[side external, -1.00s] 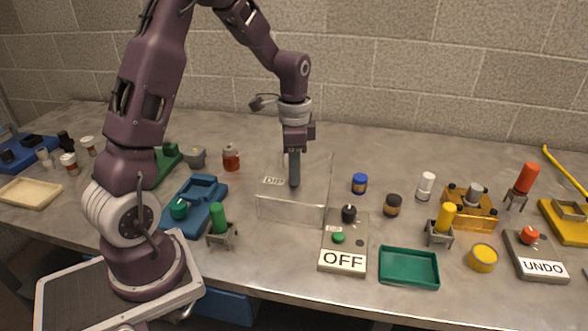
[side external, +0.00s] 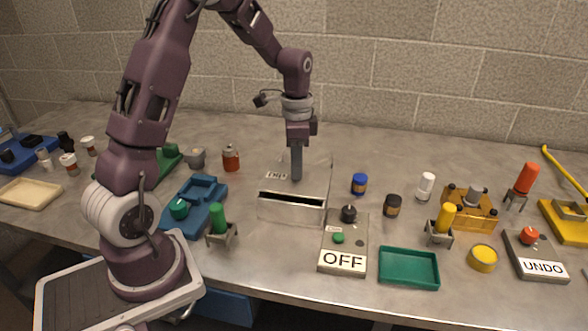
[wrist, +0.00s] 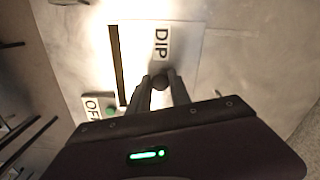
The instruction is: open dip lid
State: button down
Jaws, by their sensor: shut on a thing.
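My gripper (side external: 296,178) points down over the lid. In the wrist view its fingers (wrist: 160,82) are shut on the dark round lid knob (wrist: 159,81).
A grey box labelled OFF (side external: 344,244) stands just in front of the dip box. A green tray (side external: 408,267) lies to its right, and blue (side external: 360,183) and dark (side external: 393,205) jars stand right of the dip box. A blue fixture (side external: 195,203) is at left.

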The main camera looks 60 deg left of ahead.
jog(key=w+a, duration=0.6)
jog(key=shift+w, duration=0.15)
jog(key=shift+a, duration=0.1)
jog(key=c, duration=1.2)
grip_release()
jog(key=shift+r, duration=0.15)
notch_tip(320, 180, up, 7)
jog(key=shift+f, duration=0.1)
